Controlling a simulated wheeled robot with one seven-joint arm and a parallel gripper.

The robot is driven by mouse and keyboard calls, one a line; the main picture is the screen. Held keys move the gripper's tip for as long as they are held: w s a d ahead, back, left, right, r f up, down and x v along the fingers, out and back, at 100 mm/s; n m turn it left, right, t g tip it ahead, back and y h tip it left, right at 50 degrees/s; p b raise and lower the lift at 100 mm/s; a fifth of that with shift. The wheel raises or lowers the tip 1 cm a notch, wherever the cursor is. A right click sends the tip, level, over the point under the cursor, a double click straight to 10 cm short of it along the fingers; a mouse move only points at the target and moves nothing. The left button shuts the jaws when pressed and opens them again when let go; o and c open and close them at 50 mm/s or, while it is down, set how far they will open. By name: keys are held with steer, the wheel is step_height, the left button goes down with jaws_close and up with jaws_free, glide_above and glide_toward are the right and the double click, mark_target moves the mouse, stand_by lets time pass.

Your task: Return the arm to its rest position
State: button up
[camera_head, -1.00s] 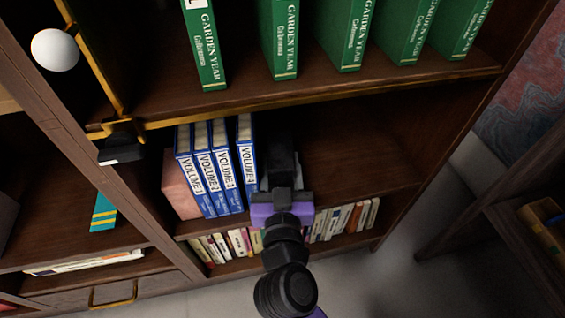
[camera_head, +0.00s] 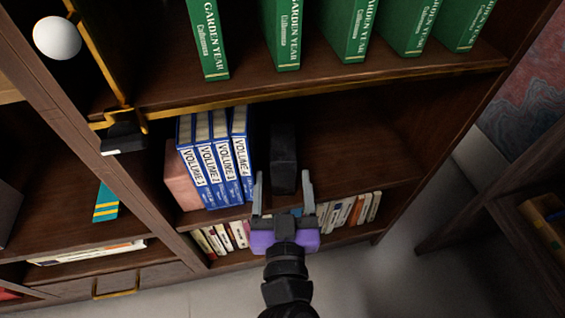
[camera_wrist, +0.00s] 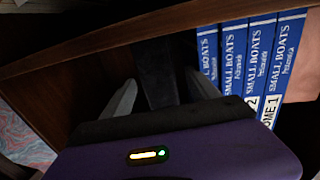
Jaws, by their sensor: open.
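My gripper (camera_head: 284,190) is in front of the middle shelf in the head view, its two grey fingers spread apart with nothing between them. A dark block-like object (camera_head: 283,157), perhaps a bookend, stands upright on the shelf just beyond the fingertips. It also shows in the wrist view (camera_wrist: 157,75), beyond and between the fingers (camera_wrist: 165,97). Several blue volumes (camera_head: 213,165) stand to the left of the dark object, leaning slightly, with a gap between them and it. Their spines also show at the right of the wrist view (camera_wrist: 250,55).
Several green books (camera_head: 283,40) stand on the shelf above, behind a brass-edged board (camera_head: 330,88). A pink block (camera_head: 183,180) sits left of the blue volumes. Small books (camera_head: 345,213) fill the shelf below. The middle shelf's right side is bare. Floor (camera_head: 380,280) lies open in front.

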steer(key=s, duration=0.5)
steer(key=shift+s+d, duration=0.3)
